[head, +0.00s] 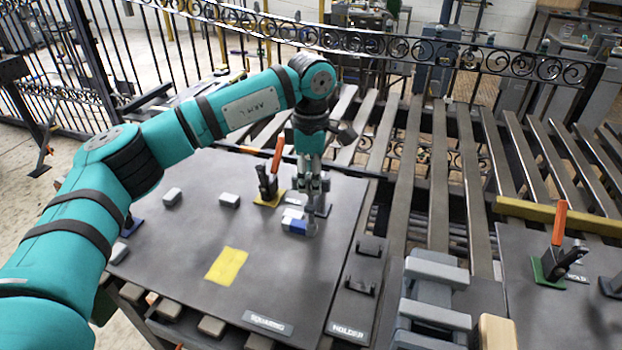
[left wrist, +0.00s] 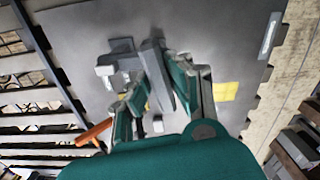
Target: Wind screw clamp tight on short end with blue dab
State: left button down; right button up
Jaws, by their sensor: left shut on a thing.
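My left gripper (head: 312,187) points down over the grey squaring table (head: 190,280), near its right side. It is shut on a grey metal part (head: 312,226), which looks like the screw clamp; the fingers partly hide it. A blue patch (head: 297,227) shows beside its lower end, with small pale pieces (head: 291,213) just behind. I cannot tell whether clamp and blue-marked piece touch. In the left wrist view the fingers (left wrist: 160,97) flank a long grey bar (left wrist: 155,65), and a pale grey part (left wrist: 109,70) lies beside it. My right gripper is not in view.
A toggle clamp with an orange handle (head: 277,156) stands close left of my gripper. Another orange-handled clamp (head: 559,224) stands far right. Slatted grey bars (head: 440,160) lie beyond.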

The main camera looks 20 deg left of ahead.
pick_arm(q)
jog(key=shift+w+r, duration=0.15)
jog(key=shift+r, duration=0.2)
jog(key=c, duration=1.5)
grip_release()
jog(key=shift+o, duration=1.3)
jog(key=shift+f, duration=0.15)
notch_tip(320, 180, up, 12)
